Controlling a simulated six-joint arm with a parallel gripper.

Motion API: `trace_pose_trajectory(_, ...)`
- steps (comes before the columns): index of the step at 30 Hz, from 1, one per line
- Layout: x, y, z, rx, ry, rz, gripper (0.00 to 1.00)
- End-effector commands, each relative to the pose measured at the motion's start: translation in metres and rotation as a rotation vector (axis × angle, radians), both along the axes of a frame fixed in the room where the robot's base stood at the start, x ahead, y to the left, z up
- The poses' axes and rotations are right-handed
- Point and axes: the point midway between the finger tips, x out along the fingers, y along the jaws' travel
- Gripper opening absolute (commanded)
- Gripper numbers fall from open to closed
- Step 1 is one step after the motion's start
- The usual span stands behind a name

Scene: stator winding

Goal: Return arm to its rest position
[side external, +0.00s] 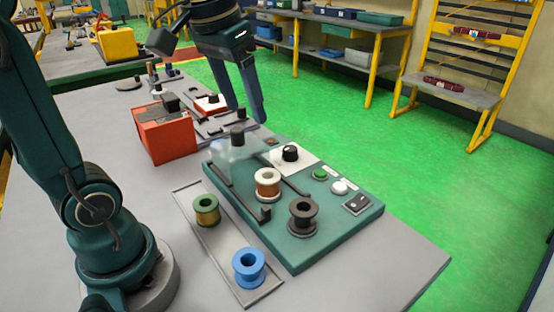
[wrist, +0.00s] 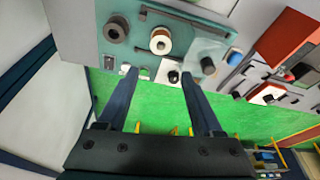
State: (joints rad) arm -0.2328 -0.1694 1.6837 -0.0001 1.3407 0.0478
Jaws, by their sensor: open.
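My gripper (side external: 251,116) is open and empty in the side view, raised above the far part of the grey bench, pointing down. In the wrist view my gripper (wrist: 158,76) shows two dark fingers spread apart with nothing between them. The teal winding station (side external: 322,229) stands on the bench, nearer the camera than my gripper. It carries a white spool with copper wire (side external: 267,184), a dark spool (side external: 302,215) and a clear cover (side external: 237,160). The copper spool also shows in the wrist view (wrist: 161,41), beyond the fingertips.
A grey tray (side external: 224,241) holds a green spool (side external: 206,209) and a blue spool (side external: 249,266). An orange-red box (side external: 165,136) stands left of my gripper. Yellow-framed shelving (side external: 369,60) stands at the back, with open green floor between it and the bench.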

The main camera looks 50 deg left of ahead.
Motion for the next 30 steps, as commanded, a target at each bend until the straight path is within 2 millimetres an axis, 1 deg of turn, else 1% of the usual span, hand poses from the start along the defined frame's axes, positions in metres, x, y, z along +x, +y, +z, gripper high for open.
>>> trace_pose_trajectory(1, -0.012, -0.012, -0.001, 0.006, -0.030, -0.037, 0.68)
trace_pose_trajectory(4, -0.034, -0.030, -0.009, 0.012, -0.083, -0.096, 0.68)
trace_pose_trajectory(6, -0.049, -0.040, -0.018, 0.013, -0.119, -0.134, 0.68)
trace_pose_trajectory(9, -0.067, -0.050, -0.035, 0.012, -0.159, -0.175, 0.68)
trace_pose_trajectory(12, -0.079, -0.055, -0.053, 0.010, -0.186, -0.198, 0.68)
trace_pose_trajectory(15, -0.085, -0.056, -0.067, 0.007, -0.191, -0.201, 0.68)
trace_pose_trajectory(18, -0.087, -0.056, -0.077, 0.005, -0.186, -0.194, 0.68)
trace_pose_trajectory(21, -0.082, -0.056, -0.075, 0.006, -0.206, -0.190, 0.68)
trace_pose_trajectory(30, -0.082, -0.056, -0.075, 0.005, -0.207, -0.188, 0.68)
